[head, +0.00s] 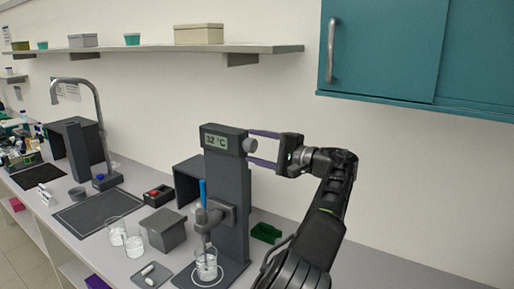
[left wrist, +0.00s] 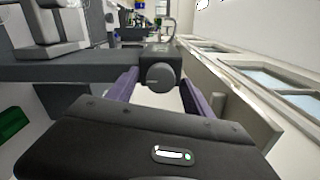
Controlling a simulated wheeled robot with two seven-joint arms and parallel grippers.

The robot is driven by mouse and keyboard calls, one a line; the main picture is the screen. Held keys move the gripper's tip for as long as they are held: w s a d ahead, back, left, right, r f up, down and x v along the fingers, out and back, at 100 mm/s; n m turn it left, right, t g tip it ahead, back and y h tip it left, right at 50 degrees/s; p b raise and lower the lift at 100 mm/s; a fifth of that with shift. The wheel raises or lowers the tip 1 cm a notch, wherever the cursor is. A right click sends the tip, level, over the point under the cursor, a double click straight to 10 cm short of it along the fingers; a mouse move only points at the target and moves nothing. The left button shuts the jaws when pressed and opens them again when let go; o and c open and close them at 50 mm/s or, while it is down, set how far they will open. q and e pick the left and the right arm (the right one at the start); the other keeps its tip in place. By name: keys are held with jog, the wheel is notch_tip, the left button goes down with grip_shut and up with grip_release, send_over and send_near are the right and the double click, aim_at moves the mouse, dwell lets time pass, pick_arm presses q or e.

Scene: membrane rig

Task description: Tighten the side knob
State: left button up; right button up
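The side knob (head: 250,145) is a round grey knob on the right side of the dark stand's top (head: 227,142), beside a display reading "32 °C" or similar. My left gripper (head: 256,146) reaches it from the right, with one purple finger above the knob and one below. In the left wrist view the knob (left wrist: 160,78) sits between the two purple fingers (left wrist: 158,80), with a visible gap on each side. The fingers are apart and do not appear to touch it. My right gripper is not in view.
Below the display, a clamp (head: 222,214) holds a blue-topped rod over a beaker (head: 206,264). Beakers (head: 133,243) and a grey box (head: 163,230) stand to the left. A teal cabinet (head: 390,50) hangs at upper right. A green item (head: 266,233) lies behind my arm.

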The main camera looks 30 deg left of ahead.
pick_arm(q)
jog(key=shift+d, duration=0.2)
jog(key=d, duration=0.7)
jog(key=shift+d, duration=0.25)
dwell(0.8)
